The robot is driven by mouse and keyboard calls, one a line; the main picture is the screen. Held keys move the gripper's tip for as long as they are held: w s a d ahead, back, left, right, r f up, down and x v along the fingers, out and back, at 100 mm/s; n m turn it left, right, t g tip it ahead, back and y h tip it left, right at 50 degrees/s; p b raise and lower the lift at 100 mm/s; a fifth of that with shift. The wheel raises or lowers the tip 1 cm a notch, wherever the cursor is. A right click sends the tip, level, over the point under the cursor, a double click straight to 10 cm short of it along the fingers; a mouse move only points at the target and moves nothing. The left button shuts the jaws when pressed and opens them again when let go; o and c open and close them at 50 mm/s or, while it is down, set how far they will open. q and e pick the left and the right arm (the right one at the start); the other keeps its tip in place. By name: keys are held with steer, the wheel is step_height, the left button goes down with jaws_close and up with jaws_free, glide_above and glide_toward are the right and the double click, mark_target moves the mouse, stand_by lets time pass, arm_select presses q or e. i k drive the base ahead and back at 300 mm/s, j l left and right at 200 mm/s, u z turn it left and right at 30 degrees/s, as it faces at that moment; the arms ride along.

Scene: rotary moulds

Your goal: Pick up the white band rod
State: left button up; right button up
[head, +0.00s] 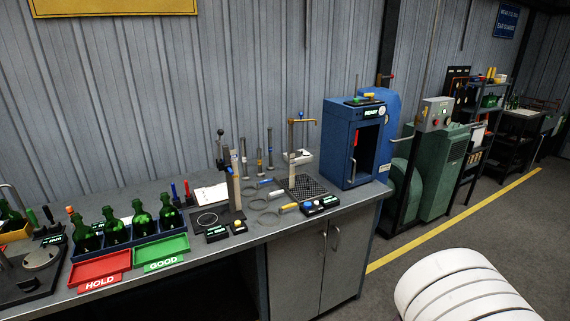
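No white band rod can be told for sure at this size. Several slim upright rods stand on the grey bench near the wall: a left rod (244,158), a middle rod (259,158) and a right rod (270,146). Their bands are too small to read for certain. Neither of my grippers is in view.
The workbench (305,230) carries green bottles (142,222), a red HOLD tray (101,268), a green GOOD tray (161,252) and a blue machine (352,145) at its right end. A yellow line (455,218) crosses the floor.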

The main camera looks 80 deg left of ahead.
mark_target(245, 177)
steer(key=u, duration=3.25)
steer(key=i+j+u, duration=0.65)
steer(key=i, duration=0.15)
steer(key=l, duration=0.1)
